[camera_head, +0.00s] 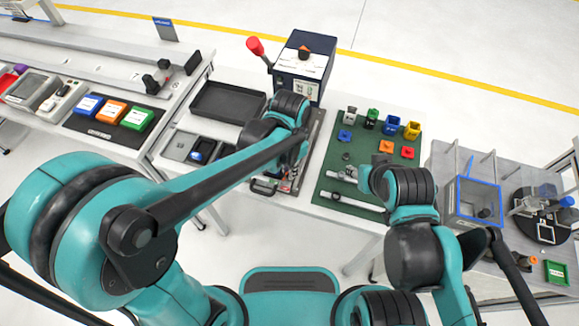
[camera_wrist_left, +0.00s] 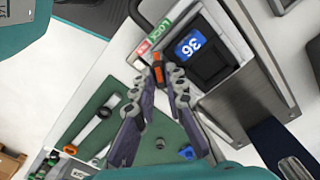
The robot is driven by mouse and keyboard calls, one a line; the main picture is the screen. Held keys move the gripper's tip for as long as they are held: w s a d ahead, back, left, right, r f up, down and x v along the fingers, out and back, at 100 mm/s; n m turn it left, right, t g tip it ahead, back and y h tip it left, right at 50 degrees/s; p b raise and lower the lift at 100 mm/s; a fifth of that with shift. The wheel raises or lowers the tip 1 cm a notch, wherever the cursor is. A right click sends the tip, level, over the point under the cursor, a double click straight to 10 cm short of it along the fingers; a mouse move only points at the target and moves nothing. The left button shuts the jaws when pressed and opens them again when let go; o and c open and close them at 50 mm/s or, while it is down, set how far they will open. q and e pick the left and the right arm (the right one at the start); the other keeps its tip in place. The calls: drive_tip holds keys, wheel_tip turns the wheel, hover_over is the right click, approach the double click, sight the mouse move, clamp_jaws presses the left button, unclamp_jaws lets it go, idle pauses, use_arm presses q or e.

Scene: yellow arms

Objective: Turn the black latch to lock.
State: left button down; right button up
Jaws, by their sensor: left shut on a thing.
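In the left wrist view the fingers of my left gripper (camera_wrist_left: 158,80) are closed around a small black latch with an orange mark (camera_wrist_left: 157,68). The fingers hide part of the latch. It sits beside a green LOCK label (camera_wrist_left: 160,32) and a red label (camera_wrist_left: 143,48), at the edge of a panel with a blue 36 tag (camera_wrist_left: 189,45). In the head view my left gripper (camera_head: 286,183) is low at the front edge of the table, and the latch is too small to make out. My right gripper (camera_head: 360,177) is over the green mat, its fingers unclear.
The green mat (camera_head: 335,160) holds small coloured blocks and a pale bar (camera_head: 350,201). A dark machine with a red-knobbed lever (camera_head: 255,46) stands behind my left arm. A black tray (camera_head: 228,104) lies to its left. A clear blue-rimmed box (camera_head: 472,203) stands at the right.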

use_arm(q)
drive_tip(key=m, duration=0.5)
drive_tip(key=shift+m, duration=0.3)
drive_tip(key=m+p, duration=0.1)
drive_tip(key=m, duration=0.4)
drive_tip(key=shift+m, duration=0.4)
drive_tip(key=c, duration=1.8)
unclamp_jaws()
drive_tip(key=shift+c, duration=0.2)
wheel_tip(320, 180, up, 12)
